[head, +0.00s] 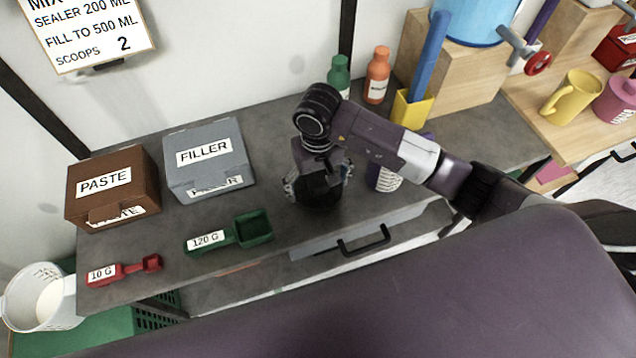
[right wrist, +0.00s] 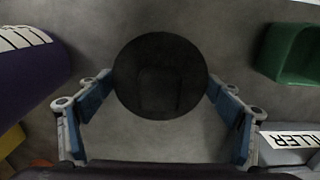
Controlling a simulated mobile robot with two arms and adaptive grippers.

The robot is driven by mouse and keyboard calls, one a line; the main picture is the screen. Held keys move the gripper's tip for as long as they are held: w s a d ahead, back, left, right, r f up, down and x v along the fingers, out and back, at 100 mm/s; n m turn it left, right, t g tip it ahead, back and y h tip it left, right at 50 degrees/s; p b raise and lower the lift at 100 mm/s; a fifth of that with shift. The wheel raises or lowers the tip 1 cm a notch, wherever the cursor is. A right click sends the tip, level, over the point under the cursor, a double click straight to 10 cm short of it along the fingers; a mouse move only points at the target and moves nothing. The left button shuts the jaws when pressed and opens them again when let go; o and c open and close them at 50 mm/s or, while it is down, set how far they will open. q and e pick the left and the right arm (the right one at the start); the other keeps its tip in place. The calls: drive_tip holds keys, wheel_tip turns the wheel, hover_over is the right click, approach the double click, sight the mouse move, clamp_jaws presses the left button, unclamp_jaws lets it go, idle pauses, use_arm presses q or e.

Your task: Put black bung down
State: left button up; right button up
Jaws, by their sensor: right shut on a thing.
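The black bung (head: 318,192) is a dark, round piece under my right gripper, low over the grey counter. Whether it touches the counter cannot be told. In the right wrist view the black bung (right wrist: 160,76) shows as a dark disc with a faint square in its middle. My right gripper (head: 319,188) points down with its fingers on both sides of the bung, shut on it. In the right wrist view its blue-padded fingers (right wrist: 160,90) meet the bung's left and right edges. My left gripper is not in view.
Grey counter (head: 130,260) holds brown PASTE box (head: 100,197), grey FILLER box (head: 208,180), red 10 G scoop (head: 122,270) and green 120 G scoop (head: 252,228). A purple labelled container (head: 384,178) stands close right of the gripper. Green (head: 338,76) and orange (head: 377,76) bottles stand behind.

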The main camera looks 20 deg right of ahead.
sight(318, 181)
drive_tip(key=shift+f+b, duration=0.15)
drive_tip(key=shift+b, duration=0.15)
drive_tip(key=o, duration=1.2)
drive_tip(key=shift+o, duration=0.2)
drive_tip(key=shift+r+p, duration=0.3)
drive_tip(key=shift+r, duration=0.05)
wheel_tip(318, 181, up, 11)
drive_tip(key=b, duration=0.3)
drive_tip(key=shift+f, duration=0.2)
drive_tip(key=shift+r, duration=0.55)
